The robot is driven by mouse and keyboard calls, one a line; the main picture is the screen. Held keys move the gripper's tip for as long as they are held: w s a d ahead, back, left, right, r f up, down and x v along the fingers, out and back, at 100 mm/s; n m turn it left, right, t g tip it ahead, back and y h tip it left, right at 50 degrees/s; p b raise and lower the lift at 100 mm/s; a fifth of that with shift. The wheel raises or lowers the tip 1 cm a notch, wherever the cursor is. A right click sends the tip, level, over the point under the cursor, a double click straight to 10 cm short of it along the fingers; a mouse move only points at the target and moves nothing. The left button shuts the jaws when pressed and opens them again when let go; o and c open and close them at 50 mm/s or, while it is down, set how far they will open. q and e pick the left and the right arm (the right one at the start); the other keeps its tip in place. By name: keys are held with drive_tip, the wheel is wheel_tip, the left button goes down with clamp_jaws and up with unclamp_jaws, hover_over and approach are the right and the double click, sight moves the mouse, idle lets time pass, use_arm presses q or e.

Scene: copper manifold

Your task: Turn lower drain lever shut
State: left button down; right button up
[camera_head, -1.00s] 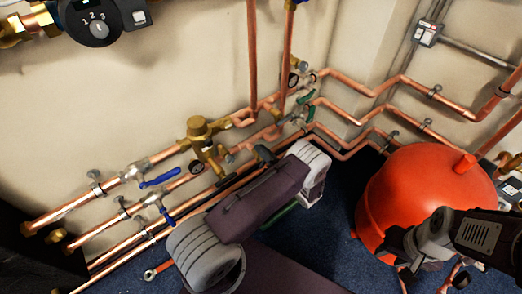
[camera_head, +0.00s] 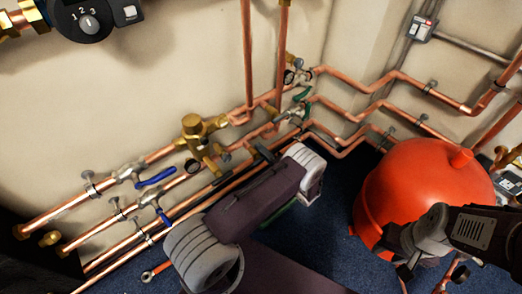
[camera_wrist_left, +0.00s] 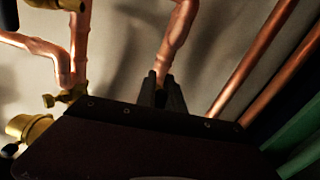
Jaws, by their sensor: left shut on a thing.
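My left gripper (camera_wrist_left: 161,92) shows in the left wrist view as two dark fingers close together, in front of a copper pipe. It is shut, and what lies between the fingertips is mostly hidden. In the head view its dark tip (camera_head: 262,153) is at the lower copper pipes, right of the brass valve. I cannot make out the lower drain lever, which is hidden at the fingers. My right gripper (camera_head: 404,268) is at the lower right, in front of the red tank; its fingers are unclear.
Blue levers (camera_head: 156,177) sit on the pipes at left, and green handles (camera_head: 302,94) at the corner. A brass valve (camera_head: 194,126) stands close left of my left gripper. The red tank (camera_head: 425,190) fills the right. Blue floor shows between arm and tank.

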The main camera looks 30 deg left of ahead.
use_arm(q)
drive_tip(key=shift+f+m, duration=0.25)
drive_tip(key=shift+m, duration=0.55)
drive_tip(key=c, duration=1.5)
unclamp_jaws()
drive_tip(key=shift+f, duration=0.1)
drive_tip(key=shift+o, duration=0.2)
drive_tip(key=p+v, duration=0.2)
drive_tip(key=v, duration=0.7)
drive_tip(key=shift+d, duration=0.15)
